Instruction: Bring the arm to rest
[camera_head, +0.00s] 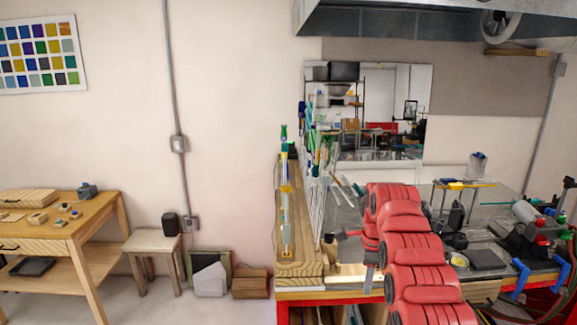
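My red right arm (405,245) comes up from the bottom and bends over the front of the workbench. Several upright glass rods (318,205), some with coloured parts, stand at the bench's left end, left of the gripper. My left gripper is not in view.
The workbench's wooden left end (296,265) is beside the gripper. Tools and a blue clamp (521,275) crowd its right side. A wooden table (85,218) and a stool (153,240) stand at left. The floor between stool and bench holds boards and a wooden box (250,284).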

